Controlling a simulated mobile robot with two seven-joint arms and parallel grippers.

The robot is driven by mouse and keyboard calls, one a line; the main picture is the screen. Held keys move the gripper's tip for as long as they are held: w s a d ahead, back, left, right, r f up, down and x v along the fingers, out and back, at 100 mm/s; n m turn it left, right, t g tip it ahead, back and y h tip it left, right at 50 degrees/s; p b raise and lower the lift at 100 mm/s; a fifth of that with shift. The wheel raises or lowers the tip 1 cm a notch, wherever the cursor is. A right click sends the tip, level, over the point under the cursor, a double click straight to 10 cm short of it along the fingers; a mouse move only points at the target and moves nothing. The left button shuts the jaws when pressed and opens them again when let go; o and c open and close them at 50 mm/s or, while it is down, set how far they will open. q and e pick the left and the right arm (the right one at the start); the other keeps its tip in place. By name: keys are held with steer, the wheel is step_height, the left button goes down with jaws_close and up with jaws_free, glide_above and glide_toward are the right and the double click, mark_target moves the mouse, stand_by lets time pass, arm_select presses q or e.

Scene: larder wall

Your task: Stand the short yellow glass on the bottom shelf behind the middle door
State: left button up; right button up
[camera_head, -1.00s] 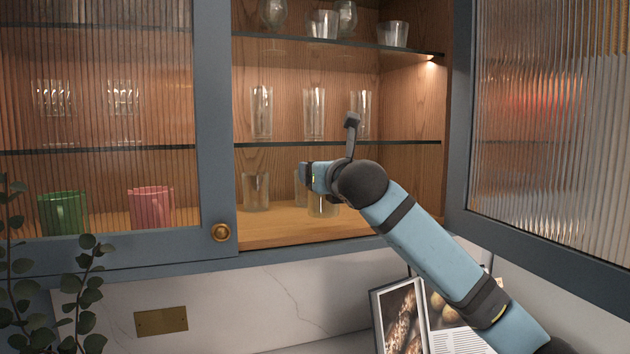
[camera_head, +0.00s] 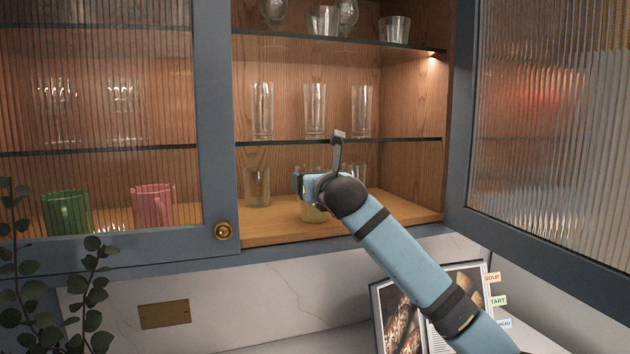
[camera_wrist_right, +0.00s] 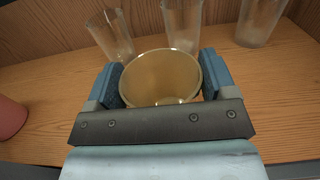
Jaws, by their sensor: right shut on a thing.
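The short yellow glass (camera_wrist_right: 160,80) is between the two fingers of my right gripper (camera_wrist_right: 160,85), which is shut on it. In the head view the yellow glass (camera_head: 314,214) shows below my right gripper (camera_head: 308,190), upright, low over the bottom shelf (camera_head: 275,228) behind the open door. My wrist hides most of it. I cannot tell whether its base touches the shelf. My left gripper is not in view.
Clear glasses stand on the bottom shelf: one at left (camera_head: 257,187), others behind my gripper. Glass shelves above hold more glasses. The ribbed door (camera_head: 550,130) stands open at right. Green (camera_head: 65,212) and pink mugs (camera_head: 153,206) stand behind the shut left door.

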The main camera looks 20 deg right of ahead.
steer(key=shift+f, duration=0.1)
steer(key=o, duration=1)
steer(key=shift+s, duration=0.1)
steer(key=s+b, duration=0.1)
steer(key=s, duration=0.5)
steer(key=s+b, duration=0.1)
steer(key=s, duration=0.5)
steer(key=shift+d, duration=0.2)
steer(key=shift+w, duration=0.1)
